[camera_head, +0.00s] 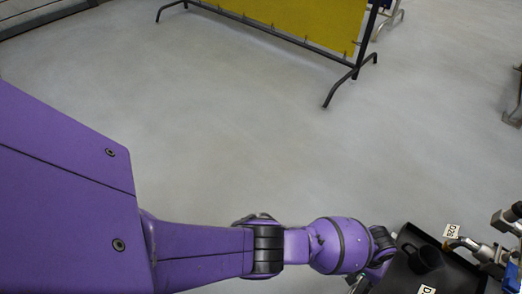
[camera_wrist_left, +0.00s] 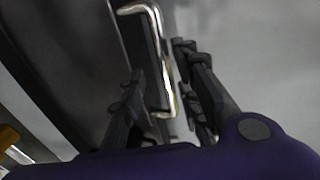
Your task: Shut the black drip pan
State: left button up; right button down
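The black drip pan (camera_head: 455,272) is at the bottom right of the head view, partly cut off by the frame and partly behind my left arm. In the left wrist view a bent silver bar handle (camera_wrist_left: 155,25) stands at a dark panel edge, which appears to be the pan's. My left gripper (camera_wrist_left: 162,65) has its two dark fingers apart, one on each side of the handle. Gaps seem to show beside the bar; contact is unclear. In the head view the left fingers are hidden at the arm's end. My right gripper is not in view.
A yellow panel (camera_head: 300,20) on dark legs stands at the back. The grey floor (camera_head: 230,120) between is clear.

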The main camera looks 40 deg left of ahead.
pick_arm(q)
notch_tip(320, 180, up, 11)
jog(key=a, duration=0.2)
jog(key=shift+r, duration=0.15)
jog(key=shift+s, duration=0.1)
dwell(0.5)
